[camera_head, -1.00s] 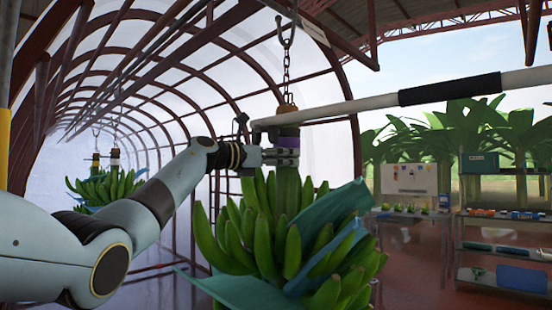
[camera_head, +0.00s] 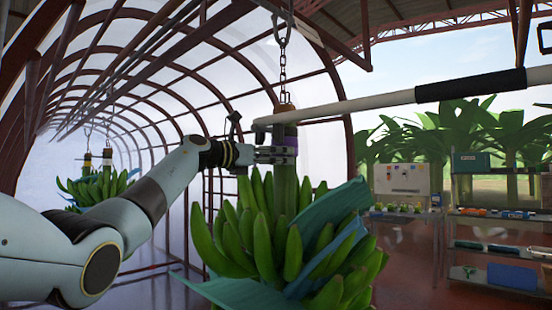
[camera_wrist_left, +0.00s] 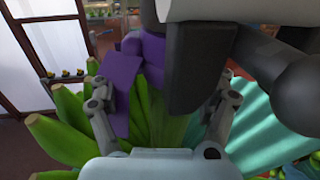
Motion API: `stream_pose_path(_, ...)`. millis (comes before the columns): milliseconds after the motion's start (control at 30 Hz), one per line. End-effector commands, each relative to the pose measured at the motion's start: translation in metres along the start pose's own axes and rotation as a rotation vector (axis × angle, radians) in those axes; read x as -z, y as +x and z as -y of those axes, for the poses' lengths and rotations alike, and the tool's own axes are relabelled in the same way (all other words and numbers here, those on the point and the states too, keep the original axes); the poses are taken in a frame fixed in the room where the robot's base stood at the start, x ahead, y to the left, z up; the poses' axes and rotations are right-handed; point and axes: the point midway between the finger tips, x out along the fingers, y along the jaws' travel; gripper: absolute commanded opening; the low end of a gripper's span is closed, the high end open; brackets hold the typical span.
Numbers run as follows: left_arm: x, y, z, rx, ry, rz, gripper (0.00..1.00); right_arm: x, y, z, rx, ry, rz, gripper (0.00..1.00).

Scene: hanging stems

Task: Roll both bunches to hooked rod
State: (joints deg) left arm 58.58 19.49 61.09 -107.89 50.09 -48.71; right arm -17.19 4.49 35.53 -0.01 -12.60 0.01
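A large green banana bunch (camera_head: 265,235) hangs from a chain in the middle of the head view, with blue-green sheets among its fruit. A purple band is around its stem (camera_head: 284,190). My left gripper (camera_head: 277,155) is at the stem just under the rod, its fingers on either side and apparently shut on it; the left wrist view shows the stem (camera_wrist_left: 165,125) between the fingers. A white rod with a black sleeve (camera_head: 380,101) crosses at the stem top; its left end is beside the stem. More bananas (camera_head: 95,188) hang far left. My right gripper is not in view.
Shelves (camera_head: 500,240) with small items stand at the right, beside a board on a table (camera_head: 402,180). Dark red arches line the left. Floor shows open between the near bunch and the shelves.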

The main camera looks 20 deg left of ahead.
Motion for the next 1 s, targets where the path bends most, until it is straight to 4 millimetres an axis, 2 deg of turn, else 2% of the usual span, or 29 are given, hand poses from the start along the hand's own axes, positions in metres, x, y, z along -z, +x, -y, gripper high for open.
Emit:
stream_pose_path(200,0.000,-0.001,0.000,0.000,0.000,0.001,0.78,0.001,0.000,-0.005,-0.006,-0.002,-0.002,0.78)
stream_pose_path(333,0.001,-0.011,-0.001,-0.001,0.001,0.000,0.78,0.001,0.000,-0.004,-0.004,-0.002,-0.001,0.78)
stream_pose_path(467,0.001,-0.035,-0.001,-0.002,0.003,-0.002,0.78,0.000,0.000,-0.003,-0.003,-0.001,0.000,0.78)
stream_pose_path(700,0.001,-0.089,-0.002,-0.004,0.004,-0.003,0.78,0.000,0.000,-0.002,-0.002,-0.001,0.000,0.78)
stream_pose_path(833,0.001,-0.109,-0.002,-0.003,0.002,-0.001,0.78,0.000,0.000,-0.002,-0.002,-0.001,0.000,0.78)
stream_pose_path(1000,0.000,-0.120,-0.001,-0.001,0.000,0.000,0.78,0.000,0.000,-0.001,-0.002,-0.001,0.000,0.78)
